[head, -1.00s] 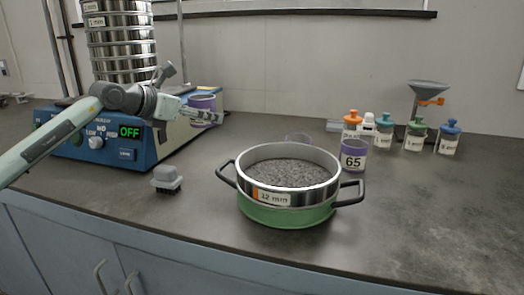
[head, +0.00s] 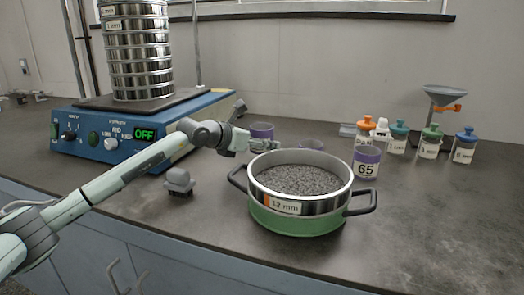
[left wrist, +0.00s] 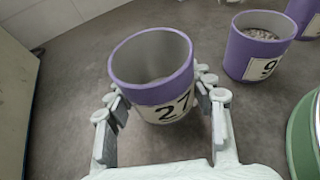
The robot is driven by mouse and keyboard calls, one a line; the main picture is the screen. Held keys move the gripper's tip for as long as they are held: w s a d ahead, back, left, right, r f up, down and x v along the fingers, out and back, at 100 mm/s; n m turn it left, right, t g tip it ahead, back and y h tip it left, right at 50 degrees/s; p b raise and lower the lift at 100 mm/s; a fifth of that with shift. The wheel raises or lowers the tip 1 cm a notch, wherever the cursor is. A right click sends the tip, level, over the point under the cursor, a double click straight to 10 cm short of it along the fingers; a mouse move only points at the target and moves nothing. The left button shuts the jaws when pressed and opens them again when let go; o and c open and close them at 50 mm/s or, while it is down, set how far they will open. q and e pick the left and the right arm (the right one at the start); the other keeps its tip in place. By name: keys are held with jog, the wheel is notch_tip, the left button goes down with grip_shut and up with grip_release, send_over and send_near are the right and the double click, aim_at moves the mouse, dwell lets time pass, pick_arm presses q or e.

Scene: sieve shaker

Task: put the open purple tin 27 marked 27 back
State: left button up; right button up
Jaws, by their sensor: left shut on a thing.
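The open purple tin 27 (left wrist: 150,85) has a white band marked 27 and looks empty inside. My left gripper (left wrist: 162,100) is shut on it, with fingers on either side, and the tin is roughly upright. In the head view the tin (head: 262,130) shows behind my left gripper (head: 264,146), left of and behind the sieve pan. I cannot tell whether its base touches the bench. My right gripper is not in view.
A purple tin marked 9 with a partly hidden label (left wrist: 258,48) holds grains beside tin 27. Tin 65 (head: 366,163) stands right of the 12 mm sieve on its green pan (head: 296,220). The shaker (head: 130,140) and grey brush (head: 179,182) are left. Capped bottles stand at the back right.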

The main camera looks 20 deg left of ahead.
pick_arm(q)
notch_tip(320, 180, down, 3)
jog(key=shift+r, duration=0.2)
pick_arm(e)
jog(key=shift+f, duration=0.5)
pick_arm(q)
jog(key=shift+f, duration=0.15)
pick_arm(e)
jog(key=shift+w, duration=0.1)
pick_arm(q)
jog(key=o, duration=1.2)
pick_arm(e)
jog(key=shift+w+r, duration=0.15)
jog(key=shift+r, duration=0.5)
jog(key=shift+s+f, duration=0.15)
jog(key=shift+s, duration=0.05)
